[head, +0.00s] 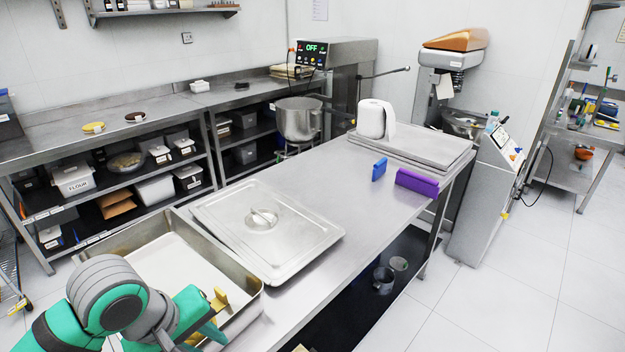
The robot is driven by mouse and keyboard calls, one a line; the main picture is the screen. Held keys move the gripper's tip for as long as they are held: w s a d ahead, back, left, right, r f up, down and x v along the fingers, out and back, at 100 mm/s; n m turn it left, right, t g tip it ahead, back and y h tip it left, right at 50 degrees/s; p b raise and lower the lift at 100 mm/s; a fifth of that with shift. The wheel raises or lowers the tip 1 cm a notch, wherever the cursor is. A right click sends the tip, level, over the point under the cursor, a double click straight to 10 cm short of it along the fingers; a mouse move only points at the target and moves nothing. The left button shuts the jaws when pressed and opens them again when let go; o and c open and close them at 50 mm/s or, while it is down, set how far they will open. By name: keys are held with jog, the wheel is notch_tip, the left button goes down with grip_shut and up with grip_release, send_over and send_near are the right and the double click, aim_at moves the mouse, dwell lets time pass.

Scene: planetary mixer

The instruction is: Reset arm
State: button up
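My gripper (212,318) is at the bottom left, teal, at the end of my teal and grey arm. It is over or beside the near right corner of a deep metal pan (252,302) with a white, flat surface inside. A small yellow piece (219,299) shows beside the gripper. I cannot tell whether it is held or is part of the gripper. The fingertips are not clear, and my arm hides the near side of the pan.
A metal lid (310,235) lies on the steel table (345,180) beside the pan. A blue block (379,170), a purple block (416,182), stacked trays (440,150) and a paper roll (371,118) are farther back. A mixer (460,60) stands behind. Floor is clear at right.

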jog(key=w+d+r+m+t+h, duration=0.1)
jog(key=w+d+r+t+h, duration=0.35)
jog(key=w+d+t, duration=0.4)
jog(key=w+d+r+m+t+h, duration=0.1)
jog(key=w+d+r+t+h, duration=0.3)
jog(key=w+d, duration=0.75)
jog(key=s+d+f+n+t+y, duration=0.1)
jog(key=s+d+f+n+y, duration=0.1)
jog(key=s+f+y, duration=0.6)
jog(key=s+d+f+n+t+y, duration=0.1)
jog(key=s+d+f+n+y, duration=0.2)
jog(key=s+f, duration=0.95)
jog(key=s+a+f+m, duration=0.1)
jog(key=s+f+m, duration=0.1)
jog(key=s+m, duration=0.2)
jog(key=s+f+m+g, duration=0.1)
jog(key=s+f+m, duration=0.2)
jog(key=s, duration=0.7)
jog(key=s+a+f+m+g, duration=0.1)
jog(key=s+f+m, duration=0.1)
jog(key=s+m, duration=0.3)
jog(key=shift+s+a+f, duration=0.3)
jog(key=shift+s, duration=0.8)
